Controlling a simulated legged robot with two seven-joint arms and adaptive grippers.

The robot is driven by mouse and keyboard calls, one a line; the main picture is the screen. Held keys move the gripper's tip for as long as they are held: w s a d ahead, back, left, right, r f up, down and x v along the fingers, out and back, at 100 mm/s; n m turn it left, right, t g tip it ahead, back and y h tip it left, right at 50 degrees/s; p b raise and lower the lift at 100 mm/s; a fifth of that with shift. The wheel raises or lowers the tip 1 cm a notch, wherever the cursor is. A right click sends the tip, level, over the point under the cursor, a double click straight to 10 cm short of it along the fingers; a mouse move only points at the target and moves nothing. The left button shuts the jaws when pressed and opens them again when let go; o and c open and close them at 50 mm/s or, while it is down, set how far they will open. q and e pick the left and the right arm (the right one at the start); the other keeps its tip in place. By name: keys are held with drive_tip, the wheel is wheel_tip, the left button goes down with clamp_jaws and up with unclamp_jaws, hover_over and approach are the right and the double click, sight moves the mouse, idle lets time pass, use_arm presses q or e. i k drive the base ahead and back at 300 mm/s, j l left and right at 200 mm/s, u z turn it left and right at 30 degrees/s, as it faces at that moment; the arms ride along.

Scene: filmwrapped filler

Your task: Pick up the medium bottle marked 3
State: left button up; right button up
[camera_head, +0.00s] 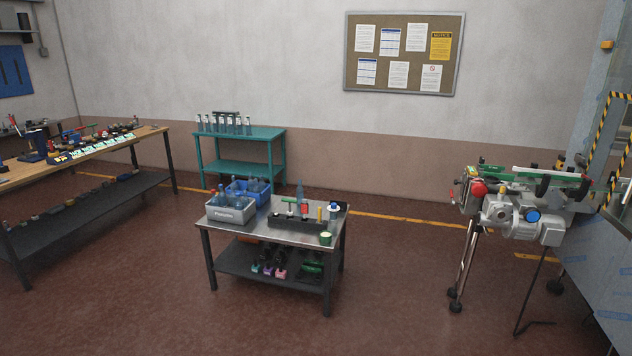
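No marking 3 can be read on any bottle at this distance. Several clear bottles with dark tops (231,124) stand in a row on a teal bench against the back wall. More bottles stand in a grey crate (229,215) and a blue crate (262,195) on the metal table (284,232) in the middle. A taller bluish bottle (300,191) stands behind the dark tray (283,228) on that table. I cannot tell which bottle is the medium one. Neither of my grippers is in view.
A wooden workbench (97,147) with tools runs along the left. The teal bench (256,134) stands at the back wall. A machine on legs (527,210) stands at the right. The red floor before the middle table is clear.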

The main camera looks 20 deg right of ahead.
sight(299, 190)
drive_tip(key=i+l+z, duration=0.25)
drive_tip(key=l, duration=0.25)
drive_tip(key=i+l+z, duration=0.25)
drive_tip(key=l, duration=0.25)
drive_tip(key=i+l+z, duration=0.3)
drive_tip(key=l, duration=0.15)
drive_tip(key=k, duration=0.1)
